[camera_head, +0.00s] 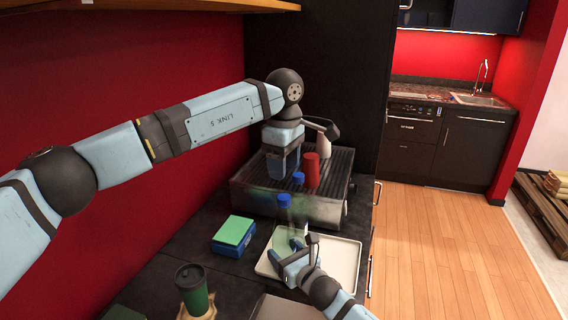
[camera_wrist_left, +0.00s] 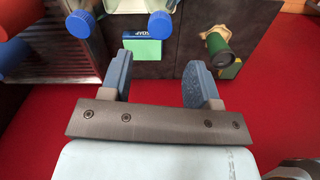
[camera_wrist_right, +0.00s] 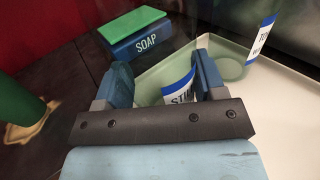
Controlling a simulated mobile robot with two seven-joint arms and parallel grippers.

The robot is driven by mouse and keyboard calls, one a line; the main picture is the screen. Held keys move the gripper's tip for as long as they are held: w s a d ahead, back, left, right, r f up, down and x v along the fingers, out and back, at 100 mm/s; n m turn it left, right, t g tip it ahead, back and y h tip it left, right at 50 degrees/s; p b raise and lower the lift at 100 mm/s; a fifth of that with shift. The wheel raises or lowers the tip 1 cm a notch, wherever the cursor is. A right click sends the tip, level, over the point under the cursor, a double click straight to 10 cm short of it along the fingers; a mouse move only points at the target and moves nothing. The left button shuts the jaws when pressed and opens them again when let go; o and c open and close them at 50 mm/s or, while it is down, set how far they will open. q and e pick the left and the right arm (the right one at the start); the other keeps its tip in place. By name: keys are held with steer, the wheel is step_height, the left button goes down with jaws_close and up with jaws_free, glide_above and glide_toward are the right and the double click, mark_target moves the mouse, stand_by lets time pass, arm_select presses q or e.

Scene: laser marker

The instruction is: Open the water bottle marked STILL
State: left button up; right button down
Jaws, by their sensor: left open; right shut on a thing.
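The STILL bottle is translucent green with a blue cap (camera_head: 284,200) and a white-blue label (camera_wrist_right: 180,87) reading "STI", partly hidden. My right gripper (camera_head: 299,241) is shut on its body at the tray; I cannot tell whether its base touches the tray. In the right wrist view the label shows between the fingers (camera_wrist_right: 158,82). My left gripper (camera_head: 283,172) is open and empty, above and behind the held bottle's cap. In the left wrist view, blue caps (camera_wrist_left: 160,24) show beyond its fingers (camera_wrist_left: 163,75), none between them.
Another green bottle (camera_wrist_right: 236,66) has a label starting "TO". A red cylinder (camera_head: 312,170) and another blue cap (camera_head: 298,178) are by the ribbed metal unit (camera_head: 340,165). A soap box with green top (camera_head: 234,232) and a green cup (camera_head: 192,285) stand left of the pale tray (camera_head: 345,262).

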mark_target(284, 196)
arm_select(q)
steer(key=m, duration=0.4)
steer(key=shift+m, duration=0.3)
steer(key=m, duration=1.1)
steer(key=shift+f, duration=4)
steer(key=c, duration=1)
steer(key=shift+o, duration=0.2)
